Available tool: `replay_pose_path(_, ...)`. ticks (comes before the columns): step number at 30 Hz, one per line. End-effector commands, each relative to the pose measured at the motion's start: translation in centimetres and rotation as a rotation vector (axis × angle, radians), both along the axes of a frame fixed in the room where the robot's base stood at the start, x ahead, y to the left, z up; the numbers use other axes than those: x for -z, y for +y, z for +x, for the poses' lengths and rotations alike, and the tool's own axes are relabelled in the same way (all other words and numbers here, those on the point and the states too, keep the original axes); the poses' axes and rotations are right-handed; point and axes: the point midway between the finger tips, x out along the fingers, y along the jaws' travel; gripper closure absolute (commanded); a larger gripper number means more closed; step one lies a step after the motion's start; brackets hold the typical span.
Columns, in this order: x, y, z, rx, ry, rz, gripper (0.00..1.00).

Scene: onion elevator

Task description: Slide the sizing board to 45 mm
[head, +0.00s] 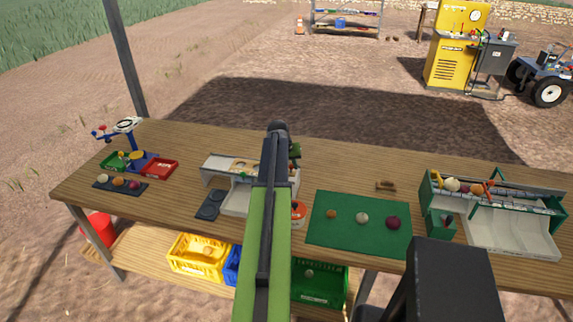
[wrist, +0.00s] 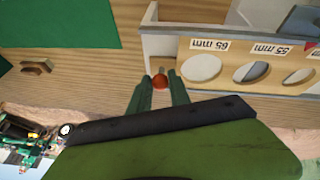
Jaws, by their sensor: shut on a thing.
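The sizing board (wrist: 235,63) is a pale strip with round holes. In the wrist view its labels read 65 mm and 55 mm upside down, and a third is cut off at the right edge. It lies along the side of a light grey box (wrist: 194,18). My gripper (wrist: 160,86) is shut on a small orange-red knob (wrist: 160,82) near the left end of the board; the join to the board is hard to see. In the head view the box (head: 225,161) is partly hidden by my arm, which also hides the fingertips.
A green mat (head: 345,238) with several vegetables lies right of the box. A small brown object (head: 386,185) lies behind it. A green-sided tray (head: 515,231) stands at the right, and a blue scale (head: 133,142) at the left. The table's back strip is mostly clear.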

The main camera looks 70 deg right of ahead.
Motion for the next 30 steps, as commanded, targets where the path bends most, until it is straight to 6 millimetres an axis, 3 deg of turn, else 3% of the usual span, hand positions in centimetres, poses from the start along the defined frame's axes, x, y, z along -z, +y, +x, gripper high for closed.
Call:
replay_pose_path(18, 0.0, -0.2, -4.2, 0.001, 0.000, 0.002, 1.00)
replay_pose_path(27, 0.0, -0.2, -4.5, 0.001, 0.002, 0.003, 1.00)
replay_pose_path(28, 0.0, -0.2, -4.5, 0.001, 0.002, 0.003, 0.73)
replay_pose_path(30, 0.0, -0.2, -4.5, 0.001, 0.002, 0.003, 0.64)
